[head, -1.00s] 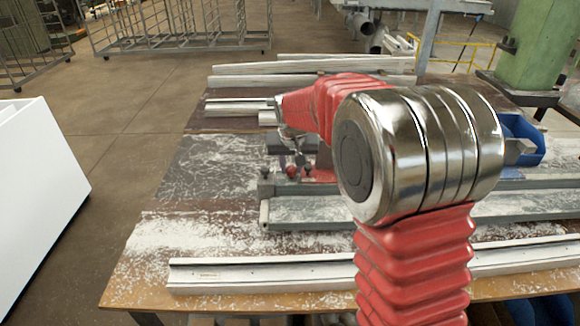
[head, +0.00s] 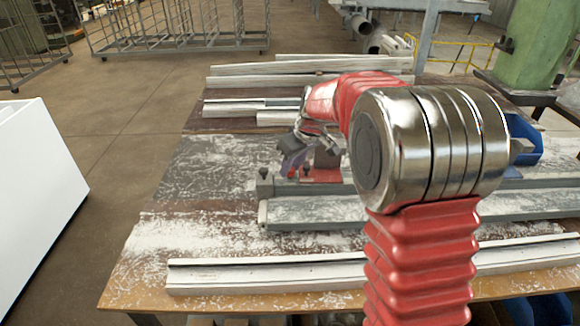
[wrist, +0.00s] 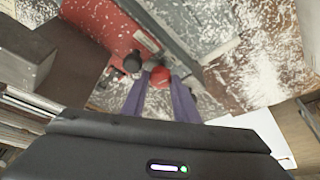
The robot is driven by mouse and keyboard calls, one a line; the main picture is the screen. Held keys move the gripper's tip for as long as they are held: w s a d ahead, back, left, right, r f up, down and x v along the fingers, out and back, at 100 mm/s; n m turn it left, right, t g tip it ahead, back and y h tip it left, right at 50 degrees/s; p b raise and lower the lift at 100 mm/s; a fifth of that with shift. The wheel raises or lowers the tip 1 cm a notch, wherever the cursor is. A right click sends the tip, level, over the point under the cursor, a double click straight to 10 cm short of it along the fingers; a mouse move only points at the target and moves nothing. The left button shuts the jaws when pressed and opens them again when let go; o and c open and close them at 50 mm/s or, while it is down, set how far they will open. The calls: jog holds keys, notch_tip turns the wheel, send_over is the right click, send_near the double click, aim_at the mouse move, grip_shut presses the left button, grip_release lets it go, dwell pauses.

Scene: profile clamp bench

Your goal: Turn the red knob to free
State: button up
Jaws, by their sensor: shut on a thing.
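The red knob (wrist: 159,76) shows in the wrist view between the tips of my gripper's purple fingers (wrist: 161,84). The fingers are shut on it. A dark knob (wrist: 132,62) stands just left of it, beside a red clamp block (wrist: 100,28). The knob's pointer or marking cannot be made out.
A white profile (head: 260,277) lies along the bench's front edge, and more profiles (head: 290,80) lie at the back. A blue bin (head: 527,140) stands at the right, partly behind my arm. White shavings cover the bench (head: 215,165), whose left part is otherwise clear.

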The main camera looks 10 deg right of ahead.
jog(key=shift+w+n, duration=0.1)
jog(key=shift+n, duration=0.5)
jog(key=shift+d+y, duration=0.1)
jog(key=shift+y, duration=0.2)
jog(key=o, duration=1)
jog(key=shift+o, duration=0.2)
jog(key=shift+r, duration=0.15)
jog(key=v, duration=1.3)
jog(key=shift+r+g, duration=0.3)
jog(key=shift+w, duration=0.15)
